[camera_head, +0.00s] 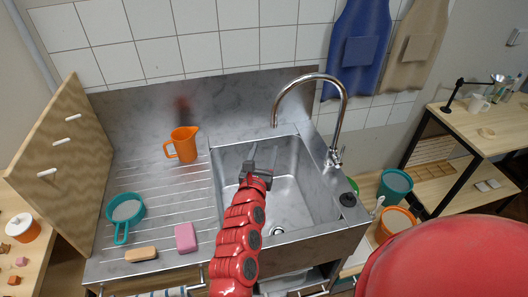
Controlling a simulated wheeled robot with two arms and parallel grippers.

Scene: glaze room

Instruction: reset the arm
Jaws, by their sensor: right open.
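My right arm, red with dark joints, reaches up from the bottom middle of the head view. Its grey right gripper (261,167) is over the left part of the steel sink basin (300,190). The gripper is open, and I see nothing between its fingers. Its height above the basin floor is hard to tell. My left gripper is not in view.
A curved tap (340,120) stands at the sink's right. On the drainboard left are an orange jug (184,146), a teal sieve (125,211), a pink sponge (186,238) and a brush (141,254). Buckets (395,186) stand right of the sink.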

